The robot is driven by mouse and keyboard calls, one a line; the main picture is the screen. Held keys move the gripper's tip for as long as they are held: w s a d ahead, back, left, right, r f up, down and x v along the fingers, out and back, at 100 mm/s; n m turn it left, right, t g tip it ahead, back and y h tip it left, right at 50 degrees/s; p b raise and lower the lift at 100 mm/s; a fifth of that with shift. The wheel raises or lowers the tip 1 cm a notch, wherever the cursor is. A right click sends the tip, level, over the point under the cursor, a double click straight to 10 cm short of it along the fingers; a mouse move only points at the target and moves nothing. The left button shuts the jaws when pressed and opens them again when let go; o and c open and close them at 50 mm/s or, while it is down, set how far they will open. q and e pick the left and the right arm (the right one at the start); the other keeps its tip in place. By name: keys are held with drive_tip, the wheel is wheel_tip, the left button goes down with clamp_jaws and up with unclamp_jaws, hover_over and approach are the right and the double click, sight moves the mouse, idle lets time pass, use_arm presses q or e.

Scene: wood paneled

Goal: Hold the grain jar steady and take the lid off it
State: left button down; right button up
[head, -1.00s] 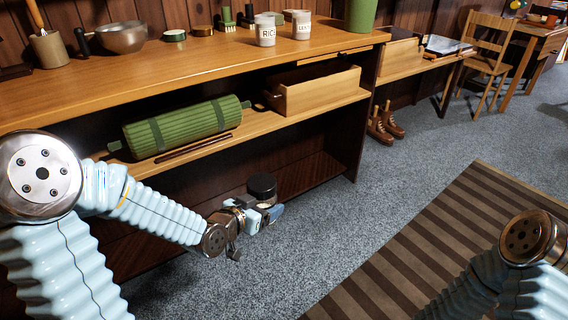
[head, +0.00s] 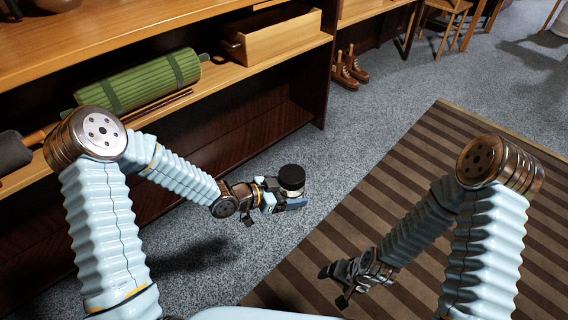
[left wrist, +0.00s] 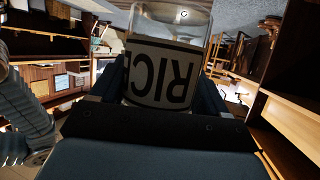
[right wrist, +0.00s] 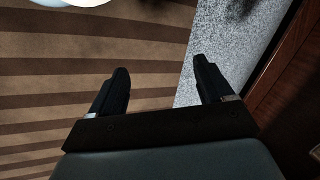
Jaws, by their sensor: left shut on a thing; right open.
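The grain jar (head: 292,192) is held upright in my left gripper (head: 284,201), clear of the shelf unit and out over the carpet. Its dark round lid (head: 291,176) sits on top. In the left wrist view the clear jar (left wrist: 167,20) stands between the fingers, with a pale label reading RICE upside down; the lid cannot be made out there. My right gripper (head: 338,276) is lower and to the right, apart from the jar. In the right wrist view its two fingers (right wrist: 160,82) are spread with nothing between them.
The wooden shelf unit (head: 190,28) stands behind at the left, with a green rolled mat (head: 140,82) and a wooden box (head: 270,38) on its shelf. A striped rug (head: 430,160) lies at right. Space between my grippers is clear.

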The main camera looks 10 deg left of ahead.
drive_tip(key=shift+o, duration=1)
drive_tip(key=w+r+m+t+h, duration=0.1)
drive_tip(key=w+m+t, duration=0.1)
drive_tip(key=w+m, duration=0.3)
drive_tip(key=w, duration=0.3)
drive_tip(key=shift+w+r, duration=0.35)
drive_tip(key=shift+w, duration=0.05)
drive_tip(key=w+r+m+t+h, duration=0.2)
drive_tip(key=w+r+m+h, duration=0.1)
drive_tip(key=w+r+m, duration=0.55)
drive_tip(key=w+r+m+t+h, duration=0.1)
drive_tip(key=w+r+m+h, duration=0.3)
drive_tip(key=w+m, duration=0.75)
wheel_tip(320, 180, up, 19)
drive_tip(key=m+g+y, duration=0.4)
drive_tip(key=m+g, duration=0.2)
drive_tip(key=m, duration=1.8)
hover_over(289, 173)
drive_tip(key=shift+w+d+r, duration=0.1)
drive_tip(key=shift+w+d, duration=0.1)
drive_tip(key=shift+w, duration=0.1)
drive_tip(key=shift+s+a+g, duration=0.2)
drive_tip(key=shift+g, duration=0.1)
drive_tip(key=shift+m, duration=0.3)
wheel_tip(289, 173, down, 8)
drive_tip(key=shift+r, duration=0.2)
